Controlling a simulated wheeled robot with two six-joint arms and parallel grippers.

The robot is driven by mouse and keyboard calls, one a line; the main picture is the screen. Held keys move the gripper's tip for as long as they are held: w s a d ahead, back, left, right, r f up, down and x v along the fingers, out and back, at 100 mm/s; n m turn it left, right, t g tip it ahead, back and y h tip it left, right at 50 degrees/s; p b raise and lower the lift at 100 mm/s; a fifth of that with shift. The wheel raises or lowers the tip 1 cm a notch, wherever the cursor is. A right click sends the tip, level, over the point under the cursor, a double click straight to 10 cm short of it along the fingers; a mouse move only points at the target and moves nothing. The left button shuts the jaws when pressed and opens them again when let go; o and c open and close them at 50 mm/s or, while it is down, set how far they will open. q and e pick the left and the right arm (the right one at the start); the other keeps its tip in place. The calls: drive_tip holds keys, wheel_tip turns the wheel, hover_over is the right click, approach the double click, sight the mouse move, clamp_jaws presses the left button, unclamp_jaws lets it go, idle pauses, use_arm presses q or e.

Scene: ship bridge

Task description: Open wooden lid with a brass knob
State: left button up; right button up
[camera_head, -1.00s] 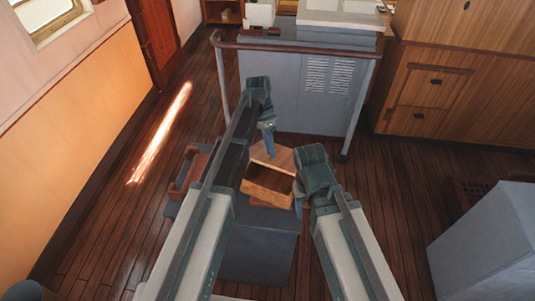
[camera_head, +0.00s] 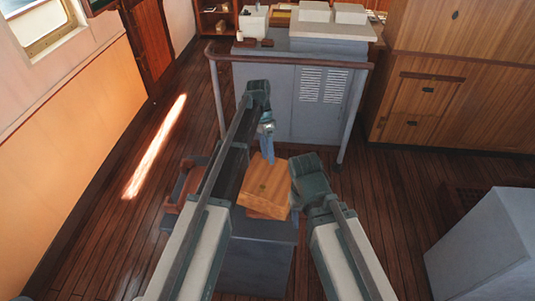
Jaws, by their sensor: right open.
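A wooden box stands on a grey stand (camera_head: 262,262); its wooden lid (camera_head: 268,173) lies down over it. A small dark spot on the lid looks like the knob (camera_head: 263,187). My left gripper (camera_head: 268,152) points down at the lid's far edge; whether it touches is unclear, and its finger gap cannot be made out. My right gripper (camera_head: 296,204) is open at the box's right side, mostly hidden by its own wrist.
A reddish-brown wooden tray or frame (camera_head: 184,182) sits left of the box, partly behind my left arm. A grey console (camera_head: 300,100) with a rail stands beyond. A grey cabinet (camera_head: 480,245) is at right. Wooden floor between is clear.

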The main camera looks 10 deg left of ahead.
idle(0.3)
use_arm(q)
drive_tip(key=p+v, duration=0.6)
drive_tip(key=v, duration=0.1)
drive_tip(key=shift+r+p, duration=0.3)
drive_tip(key=shift+p, duration=0.1)
drive_tip(key=s+d+f+n+t+y+b, duration=0.2)
drive_tip(key=s+f+n+b, duration=0.5)
drive_tip(key=s+f+b, duration=1.7)
wheel_tip(320, 180, down, 2)
drive_tip(key=shift+s+f+n+t+y, duration=0.1)
drive_tip(key=shift+s+n+t+y, duration=0.2)
drive_tip(key=shift+s+t+y, duration=0.55)
drive_tip(key=shift+d+t+h, duration=0.2)
drive_tip(key=shift+t+h, duration=0.05)
drive_tip(key=shift+t, duration=0.1)
